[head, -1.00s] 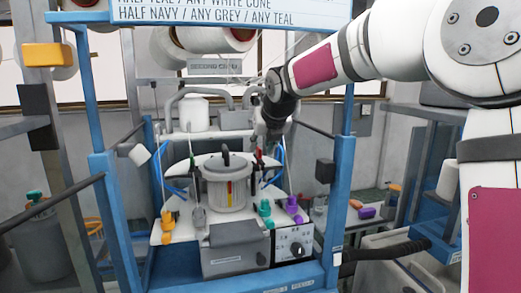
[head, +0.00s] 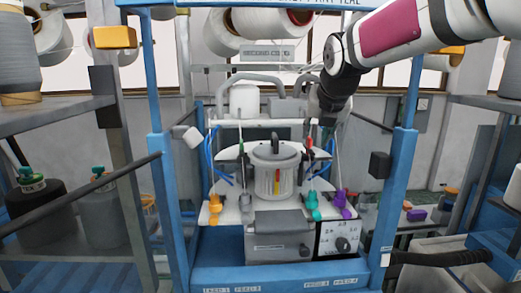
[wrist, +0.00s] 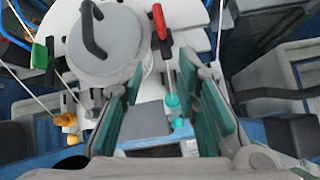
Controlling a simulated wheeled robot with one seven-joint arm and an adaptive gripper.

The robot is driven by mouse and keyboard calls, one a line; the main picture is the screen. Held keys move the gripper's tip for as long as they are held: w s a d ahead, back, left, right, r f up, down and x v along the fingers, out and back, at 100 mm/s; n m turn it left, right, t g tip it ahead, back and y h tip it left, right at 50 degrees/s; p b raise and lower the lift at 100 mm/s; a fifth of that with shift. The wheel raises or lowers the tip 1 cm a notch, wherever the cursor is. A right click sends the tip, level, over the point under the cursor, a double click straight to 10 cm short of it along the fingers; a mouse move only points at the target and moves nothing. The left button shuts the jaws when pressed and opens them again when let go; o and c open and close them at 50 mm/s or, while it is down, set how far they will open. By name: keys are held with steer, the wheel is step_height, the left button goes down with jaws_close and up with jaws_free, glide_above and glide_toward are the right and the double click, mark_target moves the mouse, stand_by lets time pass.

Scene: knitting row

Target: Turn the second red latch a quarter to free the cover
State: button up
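The round grey cover (head: 276,152) with a black arched handle sits on the white cylinder in the machine's middle. It also shows at the upper left of the wrist view (wrist: 118,48). A red latch (head: 310,146) stands at the cover's right; its red lever (wrist: 159,22) shows beyond my fingers in the wrist view. On the cover's left is a green-tipped piece (head: 241,147), also in the wrist view (wrist: 39,57). My gripper (head: 325,118) is above and right of the cover. Its fingers (wrist: 162,75) are open and empty, apart from the red lever.
Yellow (head: 215,204), teal (head: 312,203) and purple (head: 341,198) pieces stand on the white plate around the cylinder. Blue posts (head: 401,190) flank the machine. A grey box (head: 278,236) and a dial panel (head: 341,238) sit in front. Thin yarns run upward near the gripper.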

steer(key=s+f+m+g+b, duration=0.1)
steer(key=s+f+m+b, duration=0.1)
steer(key=s+f+m, duration=0.3)
steer(key=s+f+m+g+b, duration=0.1)
steer(key=s+f+m, duration=0.5)
steer(key=s+m, duration=0.7)
steer(key=s+f+m+g+b, duration=0.1)
steer(key=s+f+m+b, duration=0.2)
steer(key=m, duration=1.2)
steer(key=s+f, duration=0.3)
steer(key=s, duration=0.3)
steer(key=shift+s+d, duration=0.2)
steer(key=shift+d, duration=0.1)
